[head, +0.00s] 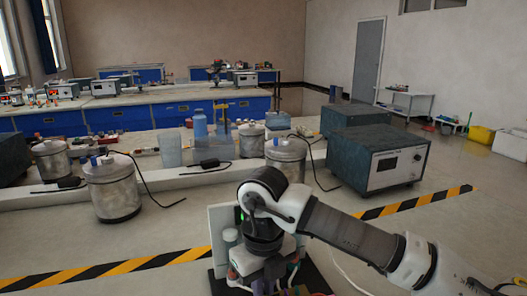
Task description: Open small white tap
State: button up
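My arm reaches in from the lower right and bends down at its dark-and-white wrist. The end where my gripper (264,272) sits is over a small set-up at the bottom centre. The fingers cannot be told apart from the parts around them. The set-up has a white upright panel (219,222) with a white cylinder (230,237) in front of it and a dark base (312,279). Coloured tubes and small parts crowd around the wrist. I cannot make out a small white tap; it may be hidden behind my wrist or too small to see.
Metal canisters (112,190) with black cables stand on the floor and low ledge at left. Dark instrument boxes (376,155) stand right of centre. Yellow-black floor tape (120,268) crosses in front. Blue benches (140,116) are at the back. Floor at right is mostly clear.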

jog(key=shift+f+b, duration=0.25)
jog(key=shift+b, duration=0.05)
jog(key=shift+r, duration=0.3)
dwell(0.7)
grip_shut()
jog(key=shift+f+n+b, duration=0.15)
jog(key=shift+n+b, duration=0.5)
jog(key=shift+n, duration=0.05)
jog(key=shift+n+b, duration=0.5)
jog(key=shift+n, duration=1.7)
